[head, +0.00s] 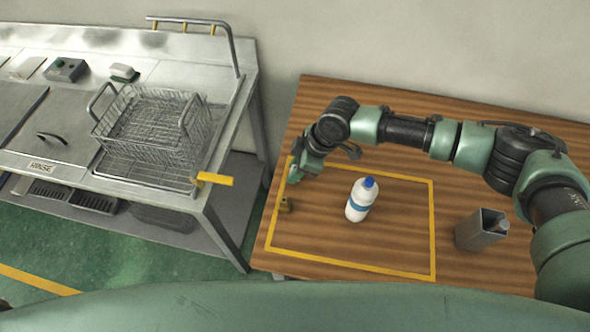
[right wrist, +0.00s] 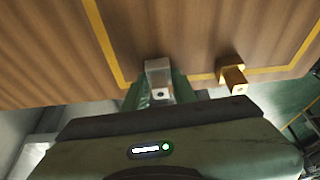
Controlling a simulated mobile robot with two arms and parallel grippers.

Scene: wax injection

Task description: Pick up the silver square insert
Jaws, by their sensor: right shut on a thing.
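The silver square insert (right wrist: 158,68) shows in the right wrist view between the fingers of my right gripper (right wrist: 157,88). The gripper is shut on it, close to the wooden table top. In the head view my right gripper (head: 295,172) is at the table's left side, by the left line of the yellow taped square, and the insert is hidden there. A gold square insert (right wrist: 233,79) stands beside the gripper, apart from it; it also shows in the head view (head: 285,205). My left gripper is not in view.
A white bottle with a blue cap (head: 359,202) stands inside the taped square. A grey square container (head: 480,231) stands at the table's right. A wire basket (head: 152,124) sits on the steel rinse counter (head: 228,118) at left, across a gap.

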